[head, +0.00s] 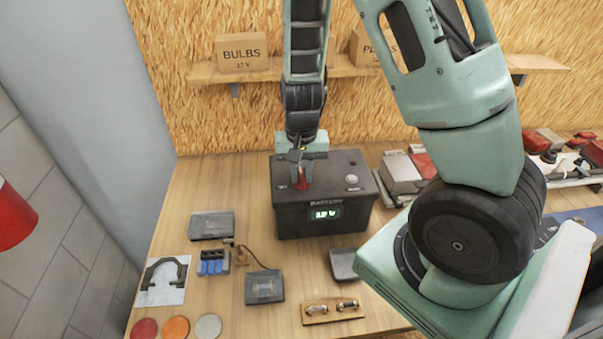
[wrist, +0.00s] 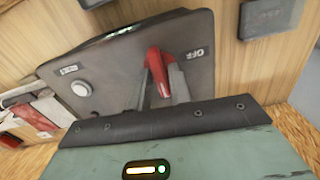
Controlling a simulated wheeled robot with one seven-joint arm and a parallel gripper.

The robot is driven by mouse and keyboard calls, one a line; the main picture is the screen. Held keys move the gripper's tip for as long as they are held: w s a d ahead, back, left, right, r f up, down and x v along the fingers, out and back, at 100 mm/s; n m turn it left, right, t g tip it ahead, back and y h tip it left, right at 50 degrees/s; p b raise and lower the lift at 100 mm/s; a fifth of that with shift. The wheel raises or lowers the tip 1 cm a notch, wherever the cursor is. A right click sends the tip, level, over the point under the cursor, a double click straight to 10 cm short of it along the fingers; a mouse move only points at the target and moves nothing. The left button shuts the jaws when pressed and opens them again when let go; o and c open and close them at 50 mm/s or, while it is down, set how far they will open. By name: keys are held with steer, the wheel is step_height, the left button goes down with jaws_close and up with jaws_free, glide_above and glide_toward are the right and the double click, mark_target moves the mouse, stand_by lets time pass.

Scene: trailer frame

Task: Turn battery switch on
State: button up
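The black battery (head: 325,218) stands on the table with a lit display on its front. Its red switch lever (head: 301,184) is on top at the left; it also shows in the wrist view (wrist: 155,62), near a label reading OFF. My gripper (head: 300,165) is at the lever from above. In the wrist view, its grey fingers (wrist: 162,88) stand on either side of the lever, very near it. I cannot tell whether both fingers press on it. The lever's lower part is partly hidden by the fingers.
A pale round knob (head: 352,179) is on the battery top at the right. Small parts and a black tray (head: 212,225) lie to the left and front. A shelf with boxes (head: 241,53) runs behind. My arm covers much of the right side.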

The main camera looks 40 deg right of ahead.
steer(key=shift+o, duration=1.2)
step_height(320, 180, up, 6)
steer(key=p, duration=0.5)
steer(key=shift+p, duration=0.35)
